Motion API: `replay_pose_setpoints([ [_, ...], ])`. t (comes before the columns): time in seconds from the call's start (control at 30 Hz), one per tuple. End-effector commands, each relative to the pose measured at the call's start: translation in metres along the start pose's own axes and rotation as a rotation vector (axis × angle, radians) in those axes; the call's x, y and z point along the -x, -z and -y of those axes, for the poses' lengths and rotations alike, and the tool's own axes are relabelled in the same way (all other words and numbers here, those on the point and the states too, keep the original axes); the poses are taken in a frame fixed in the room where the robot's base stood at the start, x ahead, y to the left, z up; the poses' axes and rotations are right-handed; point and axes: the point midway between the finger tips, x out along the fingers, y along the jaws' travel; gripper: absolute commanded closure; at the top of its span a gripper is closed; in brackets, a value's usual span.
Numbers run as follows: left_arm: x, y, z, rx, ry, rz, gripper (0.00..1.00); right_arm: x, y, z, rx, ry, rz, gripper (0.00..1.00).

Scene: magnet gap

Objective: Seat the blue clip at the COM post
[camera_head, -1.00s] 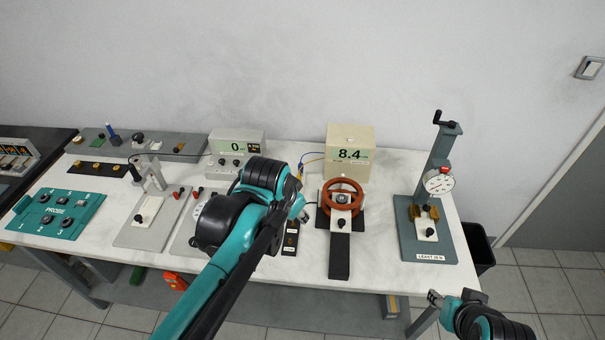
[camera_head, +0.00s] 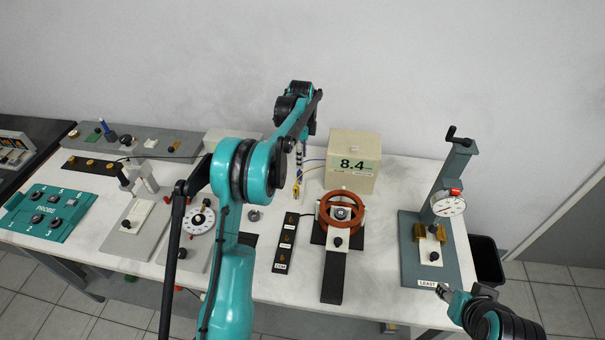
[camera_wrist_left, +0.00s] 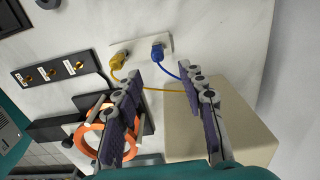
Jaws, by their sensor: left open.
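The blue clip (camera_wrist_left: 157,52) lies on a small white rest plate in the left wrist view, with its blue lead running toward the cream box. My left gripper (camera_wrist_left: 160,76) is open and empty. The clip shows beyond and between its fingertips, apart from them. My right gripper (camera_head: 446,290) is at the table's front right.
A yellow clip (camera_wrist_left: 119,61) lies beside the blue one. The cream box (camera_head: 352,165) reads 8.4. An orange ring coil (camera_head: 340,209) stands right of the strip. A dial gauge stand (camera_head: 427,262) is further right. Bare tabletop lies between coil and stand.

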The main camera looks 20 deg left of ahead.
Motion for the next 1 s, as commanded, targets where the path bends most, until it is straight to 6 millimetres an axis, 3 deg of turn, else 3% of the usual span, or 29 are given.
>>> replay_pose_setpoints([
  [0.37,-0.037,-0.002,0.0,-0.007,-0.003,0.0,0.59,-0.011,-0.008,0.0,0.0,0.0,0.0,0.6],
  [0.6,-0.074,-0.006,-0.002,-0.007,-0.003,0.0,0.59,-0.025,-0.018,0.0,0.0,0.0,0.0,0.6],
  [0.87,-0.08,-0.005,-0.002,-0.007,-0.002,0.0,0.59,-0.025,-0.018,0.0,0.0,0.0,0.0,0.6],
  [0.9,-0.079,-0.005,-0.002,-0.007,-0.002,0.0,0.62,-0.025,-0.018,0.0,0.0,0.0,0.0,0.6],
  [1.0,-0.079,-0.005,-0.002,-0.006,-0.002,0.0,0.89,-0.025,-0.018,0.0,0.0,0.0,0.0,0.6],
])
